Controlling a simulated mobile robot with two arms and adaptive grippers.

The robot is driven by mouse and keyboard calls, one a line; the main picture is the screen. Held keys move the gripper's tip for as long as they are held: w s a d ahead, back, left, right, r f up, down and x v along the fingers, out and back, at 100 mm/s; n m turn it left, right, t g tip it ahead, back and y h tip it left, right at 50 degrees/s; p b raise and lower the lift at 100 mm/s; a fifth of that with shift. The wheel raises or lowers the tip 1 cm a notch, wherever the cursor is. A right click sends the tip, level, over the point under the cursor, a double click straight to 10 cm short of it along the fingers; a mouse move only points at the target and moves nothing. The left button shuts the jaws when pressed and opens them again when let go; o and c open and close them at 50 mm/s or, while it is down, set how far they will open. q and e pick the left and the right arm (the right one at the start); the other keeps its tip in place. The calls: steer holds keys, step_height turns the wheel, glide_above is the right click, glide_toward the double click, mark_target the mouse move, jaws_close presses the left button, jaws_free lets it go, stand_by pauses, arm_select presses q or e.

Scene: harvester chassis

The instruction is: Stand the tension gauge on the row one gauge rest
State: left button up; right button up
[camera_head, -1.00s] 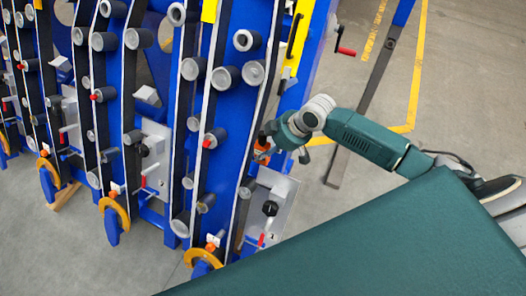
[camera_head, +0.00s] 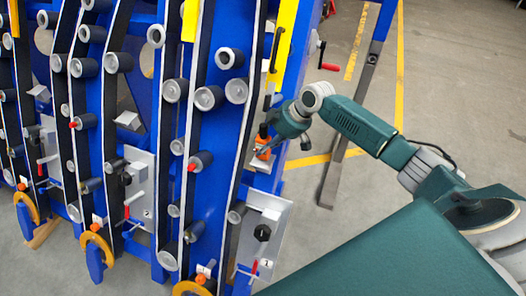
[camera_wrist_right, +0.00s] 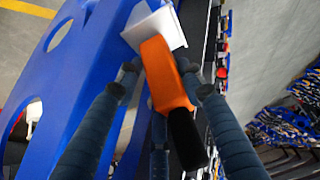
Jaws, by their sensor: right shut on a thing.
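The tension gauge, an orange body with a black end, is in my right gripper (camera_head: 268,149). In the right wrist view the gauge (camera_wrist_right: 166,75) lies between the fingers of the right gripper (camera_wrist_right: 165,80), which are closed around it. A pale grey plate (camera_wrist_right: 156,30), which looks like a gauge rest, shows behind the gauge's orange end. In the head view a grey plate (camera_head: 263,164) is just below the gauge, on the nearest blue row. I cannot tell whether the gauge touches it. My left gripper is not in view.
Blue rows with rollers and black belts fill the left. A similar grey rest (camera_head: 129,120) sits on another row. A panel with a black knob (camera_head: 266,228) is below my right gripper. A red-handled crank (camera_head: 328,66) and a post (camera_head: 345,140) stand to the right.

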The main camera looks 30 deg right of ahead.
steer(key=shift+a+f, duration=0.1)
steer(key=shift+f, duration=0.2)
steer(key=shift+f, duration=0.4)
steer(key=o, duration=1.5)
steer(key=shift+s, duration=0.1)
steer(key=v, duration=1.2)
